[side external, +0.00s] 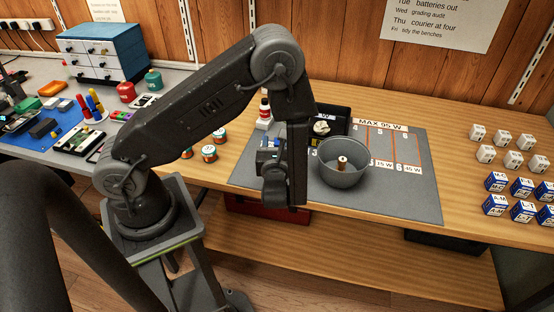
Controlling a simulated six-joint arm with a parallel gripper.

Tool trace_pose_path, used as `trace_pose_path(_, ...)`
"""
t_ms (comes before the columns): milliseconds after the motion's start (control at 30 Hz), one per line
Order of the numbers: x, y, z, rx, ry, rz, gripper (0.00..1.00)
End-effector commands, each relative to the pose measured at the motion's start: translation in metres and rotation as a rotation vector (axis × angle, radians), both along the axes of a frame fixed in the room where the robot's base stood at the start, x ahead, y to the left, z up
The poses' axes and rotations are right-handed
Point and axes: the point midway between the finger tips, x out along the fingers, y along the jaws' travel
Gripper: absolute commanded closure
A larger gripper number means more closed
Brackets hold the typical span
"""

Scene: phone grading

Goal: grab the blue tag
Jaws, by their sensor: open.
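My gripper (268,162) is over the left part of the grey mat (416,196), beside the lower end of my forearm. It is open, but its fingertips are small and hard to make out. A small blue and white patch (270,143) shows just above it; I cannot tell whether this is the blue tag. No other clear blue tag shows on the mat, and my arm hides part of it. I see nothing held.
A grey bowl (343,176) with a small brown-and-white item stands right of my forearm. A black tray (333,120) and a red-capped bottle (265,110) are behind. Small tins (209,153) stand left. Boxes (522,187) fill the right; the mat's right part is clear.

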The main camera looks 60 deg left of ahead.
Motion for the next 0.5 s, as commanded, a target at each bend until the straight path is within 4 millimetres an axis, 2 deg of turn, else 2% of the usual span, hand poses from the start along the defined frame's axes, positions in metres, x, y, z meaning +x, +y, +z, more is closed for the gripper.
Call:
trace_pose_path(100,0.010,0.015,-0.001,0.000,0.000,0.005,0.53)
trace_pose_path(200,0.015,0.023,-0.001,0.000,0.000,0.003,0.53)
trace_pose_path(467,0.017,0.024,-0.001,0.000,0.001,0.000,0.53)
trace_pose_path(500,0.017,0.024,-0.001,0.000,0.001,0.000,0.56)
